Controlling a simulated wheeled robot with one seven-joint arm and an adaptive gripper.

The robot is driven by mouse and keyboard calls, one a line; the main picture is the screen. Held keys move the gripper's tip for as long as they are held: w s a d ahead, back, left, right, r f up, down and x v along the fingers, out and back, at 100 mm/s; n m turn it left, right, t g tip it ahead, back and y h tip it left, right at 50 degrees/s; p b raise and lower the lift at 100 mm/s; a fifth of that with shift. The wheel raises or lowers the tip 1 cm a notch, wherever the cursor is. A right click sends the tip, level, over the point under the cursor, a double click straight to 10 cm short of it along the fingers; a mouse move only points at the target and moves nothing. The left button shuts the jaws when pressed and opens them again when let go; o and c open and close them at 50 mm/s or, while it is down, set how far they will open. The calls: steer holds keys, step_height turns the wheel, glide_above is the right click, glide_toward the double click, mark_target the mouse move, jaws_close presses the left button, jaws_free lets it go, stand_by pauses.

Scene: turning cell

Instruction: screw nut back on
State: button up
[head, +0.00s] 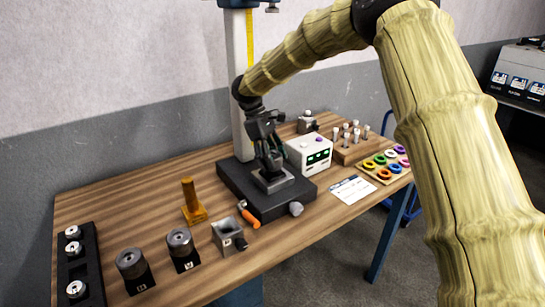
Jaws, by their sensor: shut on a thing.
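My gripper (268,163) is dark and points down over a grey square plate (286,189) on the black base of the column stand. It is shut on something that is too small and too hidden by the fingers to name. I cannot make out a nut anywhere. An upright orange-brown post (188,193) on a yellowish foot stands on the bench to the left, apart from my gripper. I cannot tell whether it is threaded.
An orange-handled tool (249,219) and a grey open-topped block (228,237) lie in front. Two dark round fixtures (131,263) and a black rack (71,262) stand left. A white box (310,153), wooden peg block (355,148) and coloured rings (388,164) are right. The back-left bench is clear.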

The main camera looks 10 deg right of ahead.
steer(key=shift+w+r+m+y, duration=0.2)
steer(key=shift+m+y, duration=0.1)
steer(key=shift+m, duration=0.4)
steer(key=shift+m+g+y, duration=0.3)
steer(key=shift+m+y, duration=0.1)
steer(key=shift+m, duration=0.7)
steer(key=o, duration=1.1)
steer(key=shift+o, duration=0.5)
steer(key=shift+s+f, duration=0.1)
steer(key=shift+s, duration=0.05)
